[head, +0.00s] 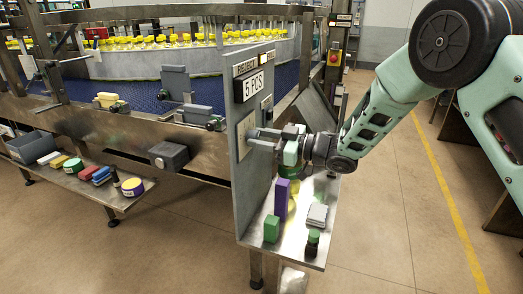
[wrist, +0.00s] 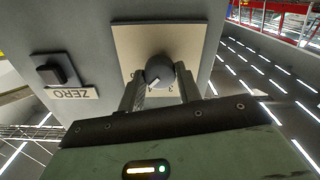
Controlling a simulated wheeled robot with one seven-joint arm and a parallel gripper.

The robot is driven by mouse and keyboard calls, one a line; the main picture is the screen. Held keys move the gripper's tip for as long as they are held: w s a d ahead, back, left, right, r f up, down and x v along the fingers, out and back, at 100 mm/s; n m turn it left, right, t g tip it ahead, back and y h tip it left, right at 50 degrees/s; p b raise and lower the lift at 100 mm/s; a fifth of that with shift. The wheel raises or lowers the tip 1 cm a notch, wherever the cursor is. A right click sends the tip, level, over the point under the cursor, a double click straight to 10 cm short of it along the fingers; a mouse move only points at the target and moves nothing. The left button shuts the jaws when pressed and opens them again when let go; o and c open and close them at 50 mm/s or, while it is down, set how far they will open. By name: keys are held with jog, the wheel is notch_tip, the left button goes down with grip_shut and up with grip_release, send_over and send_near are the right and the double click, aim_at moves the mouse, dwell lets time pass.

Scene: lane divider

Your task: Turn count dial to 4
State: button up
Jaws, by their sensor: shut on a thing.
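The count dial (wrist: 159,68) is a round dark grey knob with a white pointer mark on a beige square plate (wrist: 128,45). In the wrist view its mark points toward the lower left of the picture. My gripper (wrist: 160,75) is shut on the knob, one finger on each side. The scale marks around the knob are mostly hidden or too small to read. In the head view my gripper (head: 256,137) reaches the side face of the grey panel (head: 249,195) from the right, and the knob is hidden there.
A black button (wrist: 50,70) sits beside the plate, above a ZERO label (wrist: 70,92). A shelf (head: 290,255) below my gripper holds a purple block (head: 281,200), a green block (head: 271,229) and other items.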

jog(key=n+b, duration=0.4)
jog(key=b, duration=0.1)
jog(key=shift+f, duration=0.15)
dwell(0.4)
jog(key=o, duration=1)
jog(key=b+v, duration=0.2)
jog(key=v, duration=1.5)
jog(key=shift+d+r, duration=0.2)
jog(key=shift+d, duration=0.05)
jog(key=shift+s, duration=0.1)
